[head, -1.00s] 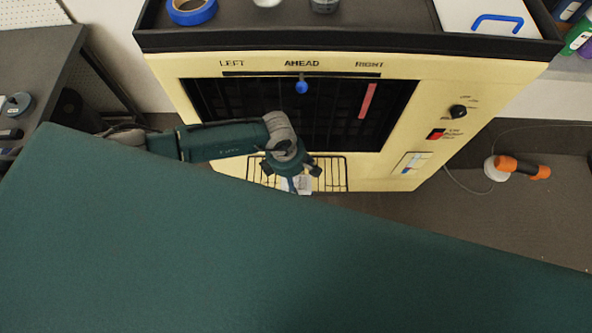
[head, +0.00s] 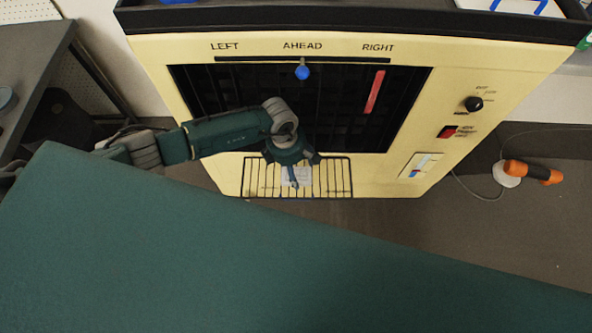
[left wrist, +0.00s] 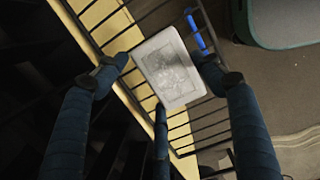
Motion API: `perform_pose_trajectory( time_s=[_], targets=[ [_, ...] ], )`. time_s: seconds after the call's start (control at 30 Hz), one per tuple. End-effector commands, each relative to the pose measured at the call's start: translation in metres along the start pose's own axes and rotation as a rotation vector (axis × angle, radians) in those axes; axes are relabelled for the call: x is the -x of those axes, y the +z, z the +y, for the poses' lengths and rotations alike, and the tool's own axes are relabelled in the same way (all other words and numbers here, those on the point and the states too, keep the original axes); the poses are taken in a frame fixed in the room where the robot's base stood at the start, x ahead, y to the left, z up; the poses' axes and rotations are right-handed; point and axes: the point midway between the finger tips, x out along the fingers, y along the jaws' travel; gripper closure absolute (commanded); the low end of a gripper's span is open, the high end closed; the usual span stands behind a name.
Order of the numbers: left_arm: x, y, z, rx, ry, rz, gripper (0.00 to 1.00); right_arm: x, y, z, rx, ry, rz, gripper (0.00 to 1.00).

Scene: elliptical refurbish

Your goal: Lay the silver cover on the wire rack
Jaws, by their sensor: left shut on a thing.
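My left gripper (head: 293,174) hangs over the wire rack (head: 337,178), which sticks out from the cream machine's lower front. The gripper is shut on the silver cover (head: 302,176), a pale, flat, roughly rectangular plate. In the left wrist view the silver cover (left wrist: 170,68) lies between the fingertips of my left gripper (left wrist: 160,78), with dark rack bars (left wrist: 212,118) behind it. A short blue bar (left wrist: 195,32) shows by its far edge. I cannot tell whether the cover touches the rack. My right gripper is not in view.
The cream machine (head: 480,70) has a dark recessed front with a blue knob (head: 302,72) and a red strip (head: 375,92). A dark bench (head: 28,75) stands at the left.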

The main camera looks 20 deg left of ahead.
Motion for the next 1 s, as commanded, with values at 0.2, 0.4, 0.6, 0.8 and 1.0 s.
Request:
perform_pose_trajectory(
  time_s=[0.2, 0.4, 0.6, 0.8, 1.0],
  targets=[
    [-0.001, 0.0, 0.0, -0.001, 0.0, 0.0, 0.67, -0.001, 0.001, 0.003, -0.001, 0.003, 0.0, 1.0],
    [-0.001, -0.001, -0.001, -0.001, -0.001, 0.001, 0.14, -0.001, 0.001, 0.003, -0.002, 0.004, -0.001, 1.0],
    [-0.001, 0.0, -0.001, -0.001, -0.001, 0.001, 0.14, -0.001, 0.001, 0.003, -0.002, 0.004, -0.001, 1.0],
    [0.012, 0.001, 0.0, -0.003, 0.001, -0.001, 0.14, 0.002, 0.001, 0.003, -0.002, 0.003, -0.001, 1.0],
    [0.052, 0.0, 0.001, -0.003, 0.003, 0.0, 0.14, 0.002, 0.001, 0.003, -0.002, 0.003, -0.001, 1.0]
  ],
)
